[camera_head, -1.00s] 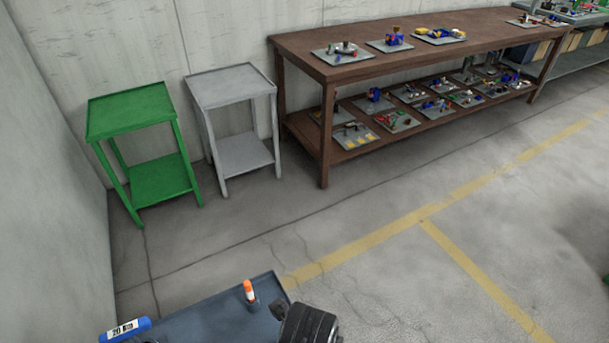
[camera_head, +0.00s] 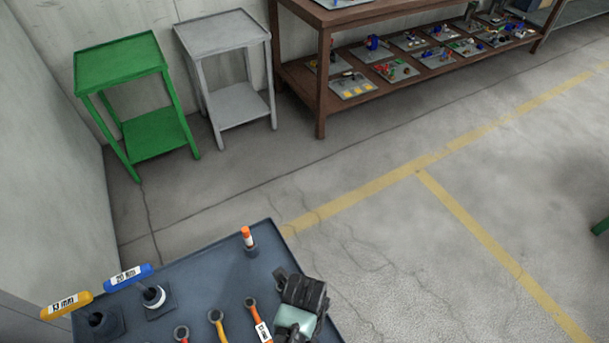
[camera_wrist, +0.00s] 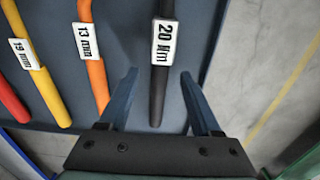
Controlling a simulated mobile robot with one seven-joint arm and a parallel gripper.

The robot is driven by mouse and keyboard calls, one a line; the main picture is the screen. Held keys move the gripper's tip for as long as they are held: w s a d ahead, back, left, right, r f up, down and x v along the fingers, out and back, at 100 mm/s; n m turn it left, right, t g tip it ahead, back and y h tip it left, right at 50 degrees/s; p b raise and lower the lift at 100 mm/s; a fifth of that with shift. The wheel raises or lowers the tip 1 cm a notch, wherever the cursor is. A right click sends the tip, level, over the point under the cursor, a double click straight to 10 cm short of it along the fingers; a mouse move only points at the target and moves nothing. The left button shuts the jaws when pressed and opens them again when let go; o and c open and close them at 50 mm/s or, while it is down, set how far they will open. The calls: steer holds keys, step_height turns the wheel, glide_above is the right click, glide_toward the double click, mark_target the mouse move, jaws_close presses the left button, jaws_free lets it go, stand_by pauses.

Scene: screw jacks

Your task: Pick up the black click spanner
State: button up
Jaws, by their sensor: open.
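The black click spanner (camera_wrist: 160,65) lies on the dark blue-grey table top, with a white label reading 20 Nm, in the wrist view. Its handle end points toward my gripper (camera_wrist: 158,76) and lies between the two open fingers in that picture. The fingers do not visibly touch it, and the height gap is hard to tell. In the head view my gripper (camera_head: 300,305) is over the right side of the table, and I cannot make out the black spanner there.
An orange-handled spanner (camera_wrist: 95,70), a yellow one (camera_wrist: 45,80) and a red one (camera_wrist: 10,95) lie left of it. The table (camera_head: 200,270) also bears blue and yellow labelled handles and an orange-topped item (camera_head: 247,238). Floor lies beyond the table's right edge.

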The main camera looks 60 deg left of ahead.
steer(key=shift+f, duration=0.4)
steer(key=shift+c, duration=0.3)
jaws_close()
stand_by(0.9)
